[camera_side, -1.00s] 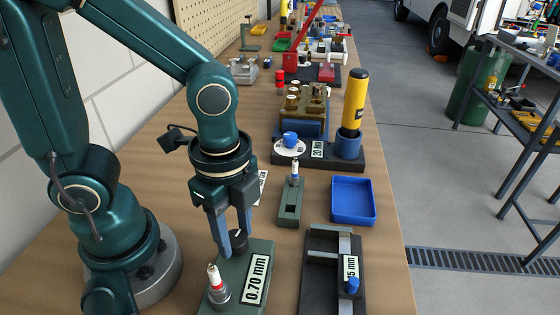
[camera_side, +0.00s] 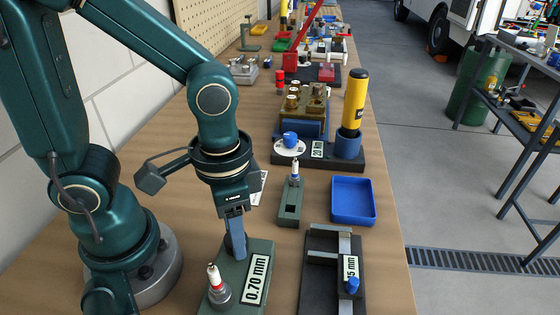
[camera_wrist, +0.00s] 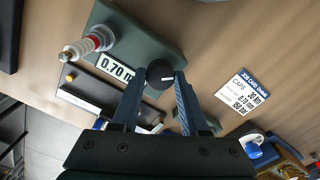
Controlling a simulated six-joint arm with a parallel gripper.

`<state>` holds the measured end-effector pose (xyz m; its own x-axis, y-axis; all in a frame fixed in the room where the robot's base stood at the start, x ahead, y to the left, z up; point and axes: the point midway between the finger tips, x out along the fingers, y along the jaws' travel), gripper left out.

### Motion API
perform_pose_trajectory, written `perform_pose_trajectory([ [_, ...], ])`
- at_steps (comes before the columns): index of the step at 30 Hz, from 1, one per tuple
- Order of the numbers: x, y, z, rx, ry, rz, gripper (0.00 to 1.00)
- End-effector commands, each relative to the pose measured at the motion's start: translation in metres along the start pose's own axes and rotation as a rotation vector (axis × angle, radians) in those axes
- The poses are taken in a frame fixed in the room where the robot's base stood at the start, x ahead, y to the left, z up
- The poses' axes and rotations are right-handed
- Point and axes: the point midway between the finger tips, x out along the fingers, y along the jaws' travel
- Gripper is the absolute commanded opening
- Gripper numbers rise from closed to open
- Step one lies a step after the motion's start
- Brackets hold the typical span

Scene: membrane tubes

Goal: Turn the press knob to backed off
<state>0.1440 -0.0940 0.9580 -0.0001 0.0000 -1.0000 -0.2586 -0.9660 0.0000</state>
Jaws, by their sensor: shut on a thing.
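The press knob (camera_wrist: 159,74) is a round black knob with a small pale mark on its top. It stands at one end of a dark green block (camera_side: 258,248) labelled 0.70 mm. My gripper (camera_side: 237,252) points down over this block and is shut on the knob. In the wrist view, one finger of my gripper (camera_wrist: 160,78) lies on each side of the knob. In the side view the fingers hide most of the knob. A white and red spark plug (camera_side: 215,278) stands on the same block, beside the label; it also shows in the wrist view (camera_wrist: 92,43).
A printed card (camera_wrist: 242,90) lies on the bench. A smaller green holder with a plug (camera_side: 290,205), a blue tray (camera_side: 353,215) and a dark slide fixture with a blue knob (camera_side: 353,286) stand to the right. A yellow-handled tool (camera_side: 355,98) stands farther back.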

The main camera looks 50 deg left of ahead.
Motion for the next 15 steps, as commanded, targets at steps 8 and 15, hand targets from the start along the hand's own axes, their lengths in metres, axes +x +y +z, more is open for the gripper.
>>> perform_pose_trajectory([
  [8, -0.0006, 0.0000, -0.0002, -0.263, 0.001, 0.000, 0.00],
  [15, -0.0006, -0.0001, -0.0002, -0.486, 0.001, 0.001, 0.00],
])
